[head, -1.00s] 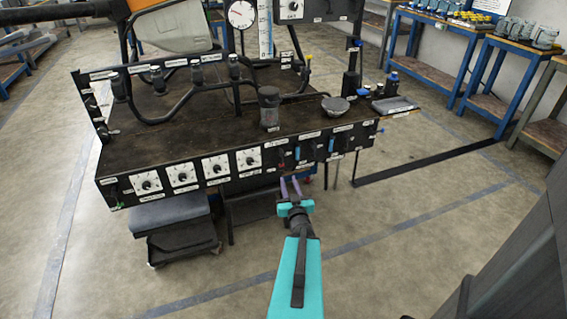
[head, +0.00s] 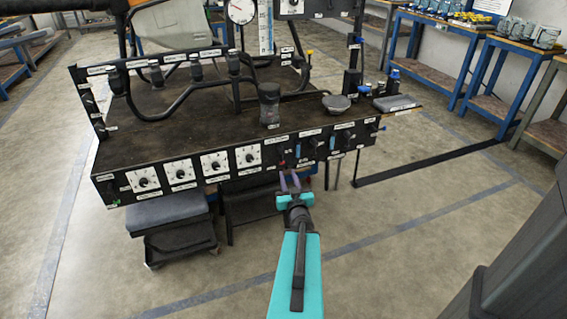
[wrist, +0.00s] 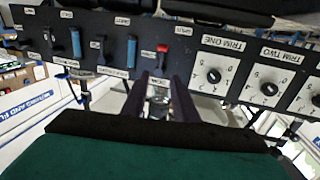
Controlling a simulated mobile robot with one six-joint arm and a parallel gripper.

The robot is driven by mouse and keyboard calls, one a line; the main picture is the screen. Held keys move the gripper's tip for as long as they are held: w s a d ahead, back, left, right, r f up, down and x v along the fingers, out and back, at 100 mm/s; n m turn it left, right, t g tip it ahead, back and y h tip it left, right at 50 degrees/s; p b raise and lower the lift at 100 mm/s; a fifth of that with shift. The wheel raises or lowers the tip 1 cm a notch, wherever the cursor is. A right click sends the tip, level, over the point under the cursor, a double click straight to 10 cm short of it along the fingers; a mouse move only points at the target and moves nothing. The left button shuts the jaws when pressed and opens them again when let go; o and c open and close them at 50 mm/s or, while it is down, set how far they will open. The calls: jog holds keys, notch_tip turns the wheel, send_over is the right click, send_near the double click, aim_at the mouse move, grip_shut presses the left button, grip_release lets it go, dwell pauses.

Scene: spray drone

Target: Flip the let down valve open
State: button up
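A black control panel (head: 215,165) runs along the front of the bench. Its right part carries several small levers, which show in the wrist view as a red-tipped lever (wrist: 162,56), a blue lever (wrist: 131,52) beside it, another blue lever (wrist: 76,44) and black ones between and beyond. The small labels at the levers are too blurred to read, so I cannot tell which is the let down valve. My gripper (head: 290,183) is in front of and below this lever row, apart from it. Its two fingers are spread with nothing between them; the red-tipped lever is just ahead of their gap.
Round trim dials (head: 181,171) sit on the panel left of the levers. A dark canister (head: 269,104) and a grey dish (head: 336,104) stand on the bench top. A grey-topped stool (head: 166,210) is below the panel at left. The floor around my arm is clear.

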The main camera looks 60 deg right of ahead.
aim_at(282, 157)
jog(key=shift+b+x, duration=2.35)
jog(key=shift+x, duration=3.4)
jog(key=shift+r, duration=0.1)
grip_shut()
